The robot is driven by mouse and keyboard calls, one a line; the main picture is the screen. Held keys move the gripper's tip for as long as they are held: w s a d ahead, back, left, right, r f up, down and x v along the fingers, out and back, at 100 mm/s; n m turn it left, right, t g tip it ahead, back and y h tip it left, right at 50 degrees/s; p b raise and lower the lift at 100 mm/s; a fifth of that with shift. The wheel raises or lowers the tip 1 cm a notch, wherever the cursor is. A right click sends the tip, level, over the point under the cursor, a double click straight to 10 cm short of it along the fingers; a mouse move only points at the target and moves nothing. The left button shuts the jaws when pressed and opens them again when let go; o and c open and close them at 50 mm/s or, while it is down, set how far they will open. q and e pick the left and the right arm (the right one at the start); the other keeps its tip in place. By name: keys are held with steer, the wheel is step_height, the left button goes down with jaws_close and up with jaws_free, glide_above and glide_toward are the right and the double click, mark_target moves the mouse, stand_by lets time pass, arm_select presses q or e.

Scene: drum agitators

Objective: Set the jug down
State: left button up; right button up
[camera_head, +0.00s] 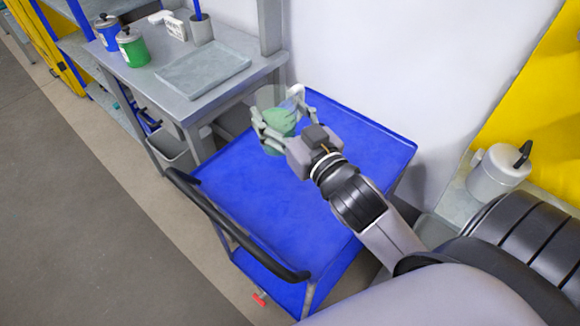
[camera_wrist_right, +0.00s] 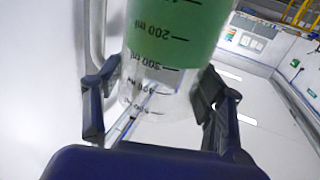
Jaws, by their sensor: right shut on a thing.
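The jug (camera_head: 281,118) is clear, with green liquid in it and a pale handle on its right side. My right gripper (camera_head: 272,137) is shut on it, with fingers on both sides of its body. The jug is over the far left part of the blue trolley top (camera_head: 265,205); I cannot tell whether its base touches. In the right wrist view the jug (camera_wrist_right: 170,45) shows its millilitre marks between the two dark fingers (camera_wrist_right: 153,105). My left gripper is not in view.
The trolley top is otherwise bare, with a raised rim and a black push handle (camera_head: 235,235). A grey bench (camera_head: 185,100) at the left holds a tray (camera_head: 203,70), a blue can (camera_head: 107,33) and a green can (camera_head: 133,47). A lidded pot (camera_head: 497,172) stands at the right.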

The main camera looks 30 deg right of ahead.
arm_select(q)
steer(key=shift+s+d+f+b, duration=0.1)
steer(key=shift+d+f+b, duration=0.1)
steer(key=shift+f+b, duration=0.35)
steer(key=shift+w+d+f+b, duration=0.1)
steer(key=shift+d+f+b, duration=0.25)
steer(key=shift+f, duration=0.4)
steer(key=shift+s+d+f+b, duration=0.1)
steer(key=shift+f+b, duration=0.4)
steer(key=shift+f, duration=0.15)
arm_select(e)
step_height(320, 180, down, 17)
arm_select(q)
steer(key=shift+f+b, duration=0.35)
arm_select(e)
steer(key=shift+f, duration=0.55)
steer(key=o, duration=1.5)
